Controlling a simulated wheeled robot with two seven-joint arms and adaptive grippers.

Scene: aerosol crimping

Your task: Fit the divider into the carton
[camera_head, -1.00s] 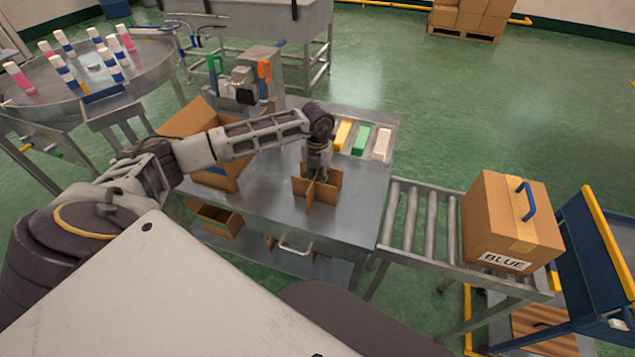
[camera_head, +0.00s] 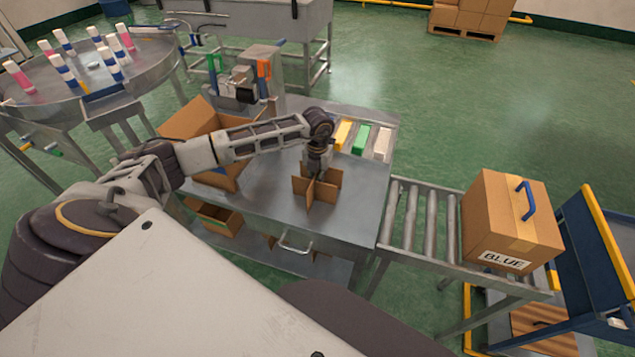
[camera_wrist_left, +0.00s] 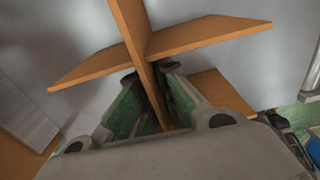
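The divider (camera_head: 328,187) is a brown cardboard cross of upright panels. It stands on the steel table, near its middle. My left gripper (camera_head: 318,172) is over it, pointing down. In the left wrist view, the fingers (camera_wrist_left: 150,78) lie close against both sides of one divider panel (camera_wrist_left: 205,35), so the gripper looks shut on it. The open carton (camera_head: 190,122) stands to the left on the table. My left forearm crosses in front of it and hides part of its opening. My right gripper is not in view.
Yellow, green and white blocks (camera_head: 361,139) lie at the table's back right. A roller conveyor (camera_head: 420,215) joins the right edge and carries a closed carton marked BLUE (camera_head: 510,220). A crimping device (camera_head: 243,85) stands behind. The table's front right (camera_head: 365,200) is clear.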

